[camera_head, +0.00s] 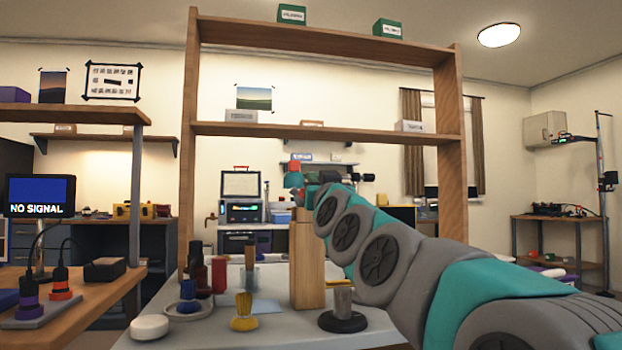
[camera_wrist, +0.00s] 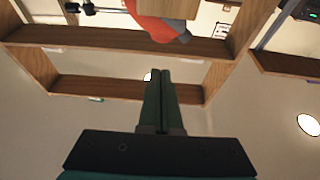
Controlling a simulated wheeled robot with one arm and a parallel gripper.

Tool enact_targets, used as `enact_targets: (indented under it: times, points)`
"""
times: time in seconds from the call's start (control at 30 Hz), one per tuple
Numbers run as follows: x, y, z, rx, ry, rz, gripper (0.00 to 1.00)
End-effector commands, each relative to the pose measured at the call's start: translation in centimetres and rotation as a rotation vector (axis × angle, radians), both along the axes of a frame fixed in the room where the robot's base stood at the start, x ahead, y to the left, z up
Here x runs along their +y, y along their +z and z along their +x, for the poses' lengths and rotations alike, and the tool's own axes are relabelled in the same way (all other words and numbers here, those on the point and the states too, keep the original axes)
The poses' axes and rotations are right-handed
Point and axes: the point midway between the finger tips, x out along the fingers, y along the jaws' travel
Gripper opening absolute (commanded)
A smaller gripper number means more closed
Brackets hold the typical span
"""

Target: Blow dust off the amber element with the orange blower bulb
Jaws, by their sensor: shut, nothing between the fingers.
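My gripper (camera_wrist: 158,78) is shut and empty in the wrist view, its two dark green fingers side by side. An orange-red rounded thing with a grey tip (camera_wrist: 160,12), which looks like the blower bulb, shows at the top edge of that view, apart from the fingers and partly covered by a wooden piece. In the head view an orange-red patch (camera_head: 293,180) shows above the wooden block (camera_head: 307,268), near the end of my arm; its support is unclear. I cannot make out the amber element for certain in either view.
A tall wooden shelf frame (camera_head: 188,150) stands behind.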

Motion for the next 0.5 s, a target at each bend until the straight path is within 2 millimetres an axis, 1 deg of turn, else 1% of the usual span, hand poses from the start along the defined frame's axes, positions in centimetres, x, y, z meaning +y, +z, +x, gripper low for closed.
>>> enact_targets:
  times: [0.03,0.2,0.3,0.5]
  points:
    - [-0.2,-0.1,-0.7,-0.001,0.0,0.001,0.0]
    - [-0.7,-0.9,-2.7,0.001,0.002,-0.002,0.0]
    - [-1.0,-1.2,-3.5,0.001,0.001,-0.001,0.0]
    - [-1.3,-1.6,-4.5,0.0,0.0,0.0,0.0]
